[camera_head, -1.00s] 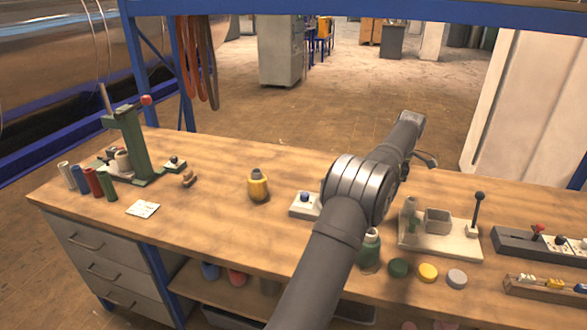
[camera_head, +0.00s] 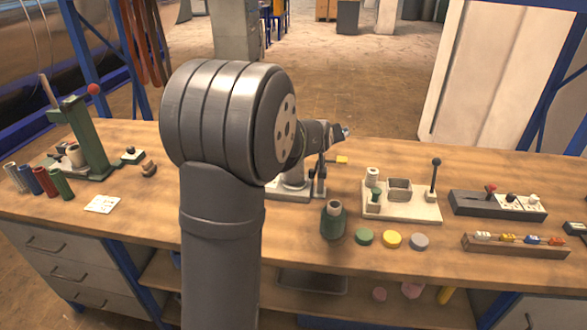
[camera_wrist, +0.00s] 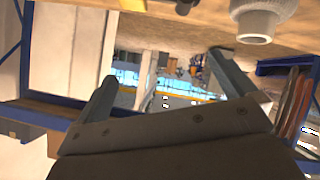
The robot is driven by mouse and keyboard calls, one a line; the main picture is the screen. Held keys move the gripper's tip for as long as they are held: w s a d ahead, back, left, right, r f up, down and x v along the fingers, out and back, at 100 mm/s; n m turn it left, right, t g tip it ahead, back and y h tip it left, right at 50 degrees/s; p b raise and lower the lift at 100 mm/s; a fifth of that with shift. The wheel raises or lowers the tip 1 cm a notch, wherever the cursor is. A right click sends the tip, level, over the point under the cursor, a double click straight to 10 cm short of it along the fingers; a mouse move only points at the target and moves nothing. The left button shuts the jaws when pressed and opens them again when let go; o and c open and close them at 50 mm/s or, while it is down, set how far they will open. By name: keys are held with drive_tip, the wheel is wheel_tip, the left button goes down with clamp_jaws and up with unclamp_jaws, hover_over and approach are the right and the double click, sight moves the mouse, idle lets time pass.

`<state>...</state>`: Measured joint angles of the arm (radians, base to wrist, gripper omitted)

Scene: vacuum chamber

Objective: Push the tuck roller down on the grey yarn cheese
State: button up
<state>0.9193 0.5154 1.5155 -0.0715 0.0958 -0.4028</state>
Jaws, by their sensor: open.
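My gripper (camera_wrist: 162,66) is open, with its two fingers spread and nothing between them in the wrist view. A pale grey cylindrical piece (camera_wrist: 262,20) shows at the top of the wrist view, outside the fingers. I cannot tell whether it is the yarn cheese. A green post stand (camera_head: 88,135) with a red-knobbed lever stands at the bench's left, with a pale spool (camera_head: 75,155) at its foot. I cannot identify the tuck roller.
A dark green bottle-shaped piece (camera_head: 333,222), coloured discs (camera_head: 392,240), a white fixture (camera_head: 402,208) and a switch box (camera_head: 497,204) stand at right. My arm hides the bench's middle-left.

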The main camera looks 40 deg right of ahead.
drive_tip(key=s+a+f+m+t, duration=0.2)
drive_tip(key=a+f, duration=0.1)
drive_tip(key=a, duration=0.6)
drive_tip(key=s+a+f+m+t, duration=0.1)
drive_tip(key=s+a+f, duration=0.15)
drive_tip(key=a, duration=0.65)
drive_tip(key=x, duration=1.1)
drive_tip(key=shift+f, duration=0.2)
drive_tip(key=shift+s+a, duration=0.15)
drive_tip(key=shift+a, duration=0.05)
drive_tip(key=v, duration=0.9)
drive_tip(key=shift+s+a+r, duration=0.25)
drive_tip(key=shift+a, duration=0.05)
drive_tip(key=x, duration=1)
drive_tip(key=shift+v, duration=2.55)
